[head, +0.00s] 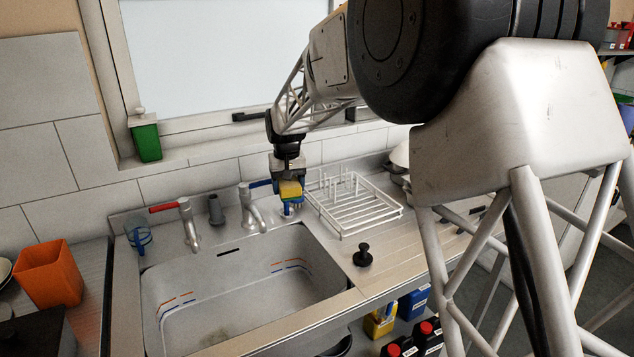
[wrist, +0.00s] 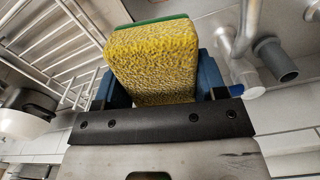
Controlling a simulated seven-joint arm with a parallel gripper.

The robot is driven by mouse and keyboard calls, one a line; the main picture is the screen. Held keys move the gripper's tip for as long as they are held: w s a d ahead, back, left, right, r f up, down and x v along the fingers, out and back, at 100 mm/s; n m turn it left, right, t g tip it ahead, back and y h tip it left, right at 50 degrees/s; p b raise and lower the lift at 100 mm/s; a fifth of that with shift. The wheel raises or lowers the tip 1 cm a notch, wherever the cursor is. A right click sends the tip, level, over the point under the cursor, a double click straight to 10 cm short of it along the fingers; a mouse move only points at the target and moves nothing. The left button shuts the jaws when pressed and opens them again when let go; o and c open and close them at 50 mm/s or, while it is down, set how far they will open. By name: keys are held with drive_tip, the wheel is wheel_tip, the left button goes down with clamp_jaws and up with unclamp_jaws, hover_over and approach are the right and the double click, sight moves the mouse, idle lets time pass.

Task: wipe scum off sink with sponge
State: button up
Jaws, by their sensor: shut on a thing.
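My gripper (head: 288,192) is shut on a sponge (head: 291,188), yellow with a green layer. In the head view it hangs above the counter at the sink's back right corner, near the blue-handled tap. In the wrist view the sponge (wrist: 152,62) sits between the two blue fingers, its yellow face towards the camera. The metal sink (head: 215,280) lies below and to the left of my gripper. Orange and blue streaks mark its left wall (head: 180,304) and back right wall (head: 290,265). A faint brownish patch (head: 212,333) shows on its floor.
Two taps, one red-handled (head: 186,222) and one blue-handled (head: 252,207), stand behind the sink. A white dish rack (head: 362,214) is right of my gripper. A black plug (head: 362,255) stands on the counter. An orange container (head: 49,274) is at left. The space above the basin is clear.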

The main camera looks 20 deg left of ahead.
drive_tip(key=s+a+f+n, duration=0.1)
drive_tip(key=s+a+n, duration=0.3)
drive_tip(key=s+a, duration=2.1)
drive_tip(key=s+d+f, duration=0.3)
drive_tip(key=f, duration=0.5)
drive_tip(key=s+d+f+m, duration=0.1)
drive_tip(key=s+d+f, duration=0.2)
drive_tip(key=f, duration=0.6)
drive_tip(key=s+d+f, duration=0.3)
drive_tip(key=d+f, duration=0.1)
drive_tip(key=f, duration=0.4)
drive_tip(key=shift+f+m, duration=0.3)
drive_tip(key=shift+f, duration=0.1)
drive_tip(key=shift+d+f, duration=0.1)
